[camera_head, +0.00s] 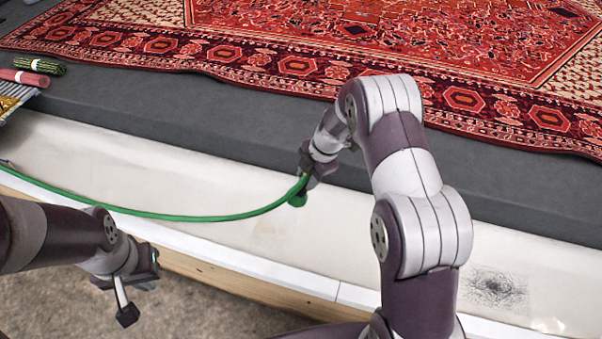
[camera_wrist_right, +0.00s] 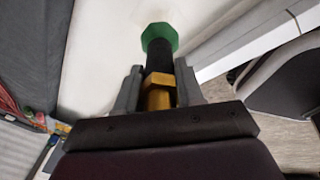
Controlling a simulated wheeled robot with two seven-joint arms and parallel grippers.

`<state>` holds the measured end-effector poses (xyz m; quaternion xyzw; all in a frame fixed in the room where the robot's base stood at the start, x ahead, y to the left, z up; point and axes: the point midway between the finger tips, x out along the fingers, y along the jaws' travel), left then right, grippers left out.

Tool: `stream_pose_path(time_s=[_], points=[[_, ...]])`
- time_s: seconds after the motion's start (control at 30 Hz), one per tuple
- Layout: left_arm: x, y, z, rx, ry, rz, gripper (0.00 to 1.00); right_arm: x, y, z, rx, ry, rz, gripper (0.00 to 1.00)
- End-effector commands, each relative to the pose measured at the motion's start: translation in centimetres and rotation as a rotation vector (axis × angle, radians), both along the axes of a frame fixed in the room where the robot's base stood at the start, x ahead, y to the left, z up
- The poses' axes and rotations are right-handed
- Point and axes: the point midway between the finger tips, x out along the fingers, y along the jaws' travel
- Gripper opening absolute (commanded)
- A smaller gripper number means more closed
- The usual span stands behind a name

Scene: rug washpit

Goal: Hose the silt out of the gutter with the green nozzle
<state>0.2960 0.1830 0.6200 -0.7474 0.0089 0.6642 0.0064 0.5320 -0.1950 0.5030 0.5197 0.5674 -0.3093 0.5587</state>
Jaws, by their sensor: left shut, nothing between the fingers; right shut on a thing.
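The green nozzle (camera_head: 297,196) is at the end of the green hose, over the pale gutter (camera_head: 215,180). My right gripper (camera_head: 308,178) is shut on the nozzle. In the right wrist view the nozzle's green tip (camera_wrist_right: 158,38) points away from my right gripper (camera_wrist_right: 158,92), with a black barrel and brass collar between the fingers. A dark speckled silt patch (camera_head: 494,288) lies in the gutter to the right, beyond my right arm and apart from the nozzle. My left gripper (camera_head: 127,313) is shut and empty, low over the floor at the left.
The green hose (camera_head: 185,217) sags from the left edge to the nozzle. A red patterned rug (camera_head: 300,66) lies on the grey platform (camera_head: 210,107) behind the gutter. Rolled textiles (camera_head: 38,66) sit at far left. A white and wooden edge (camera_head: 240,284) borders the gutter's near side.

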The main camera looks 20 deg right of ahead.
Motion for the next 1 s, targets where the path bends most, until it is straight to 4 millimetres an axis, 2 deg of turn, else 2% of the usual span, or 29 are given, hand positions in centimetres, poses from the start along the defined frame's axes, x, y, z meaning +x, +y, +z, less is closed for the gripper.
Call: stream_pose_path(time_s=[0.93, 1.0], points=[[0.0, 0.0, 0.1, 0.0, 0.0, 0.0, 0.0, -3.6, -5.4, 0.1, 0.0, -0.001, -0.001, 0.07], [0.0, 0.0, 0.5, 0.0, 0.0, 0.0, 0.0, -3.6, -5.4, 0.8, 0.0, -0.004, 0.001, 0.07]])
